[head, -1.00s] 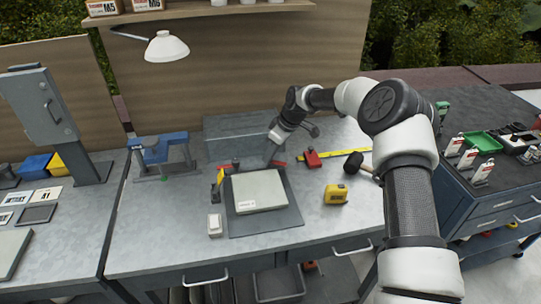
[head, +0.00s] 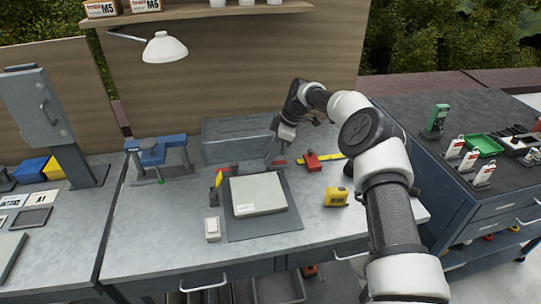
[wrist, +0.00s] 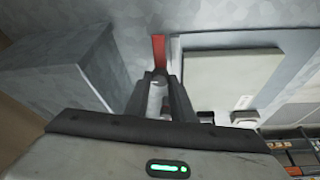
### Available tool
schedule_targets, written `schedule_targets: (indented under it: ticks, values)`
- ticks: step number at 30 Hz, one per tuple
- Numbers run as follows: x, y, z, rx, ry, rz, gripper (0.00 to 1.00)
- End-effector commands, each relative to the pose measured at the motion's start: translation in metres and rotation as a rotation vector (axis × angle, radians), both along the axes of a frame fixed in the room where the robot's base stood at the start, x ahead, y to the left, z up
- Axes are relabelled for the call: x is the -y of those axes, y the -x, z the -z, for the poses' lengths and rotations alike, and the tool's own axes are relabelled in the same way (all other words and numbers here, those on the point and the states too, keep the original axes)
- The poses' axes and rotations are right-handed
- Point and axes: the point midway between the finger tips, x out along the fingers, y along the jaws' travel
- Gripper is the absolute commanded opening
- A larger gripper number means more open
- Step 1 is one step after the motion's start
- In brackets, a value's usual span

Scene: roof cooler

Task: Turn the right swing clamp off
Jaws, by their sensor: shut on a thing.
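The right swing clamp stands behind the light grey panel (head: 258,193). Its red arm (head: 279,162) points right in the head view, and a red bar (wrist: 160,50) shows ahead of the fingers in the wrist view. My gripper (head: 270,160) reaches down at the clamp, behind the panel's back edge. In the wrist view my gripper (wrist: 161,95) is shut on the clamp, with a pale upright cylinder (wrist: 156,97) between its fingers. The fingers hide most of the clamp body.
A grey block (head: 238,141) stands close behind and left of my gripper. A red tool (head: 312,162), a yellow ruler (head: 334,166) and a yellow tape measure (head: 336,196) lie to the right. A small white box (head: 212,229) sits left of the dark mat (head: 272,228). The front bench is clear.

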Motion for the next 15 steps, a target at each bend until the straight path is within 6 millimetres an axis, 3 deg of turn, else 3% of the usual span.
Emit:
schedule_targets:
  ticks: [8,9,12,15]
  values:
    - [0.0008,0.0002,0.0007,-0.001,0.003,0.0,0.0]
    - [0.0008,0.0002,0.0007,-0.001,0.003,0.0,0.25]
    - [0.0007,0.0001,0.0006,0.0,0.002,0.0,0.4]
    - [0.0006,0.0001,0.0005,0.0,0.002,0.001,0.4]
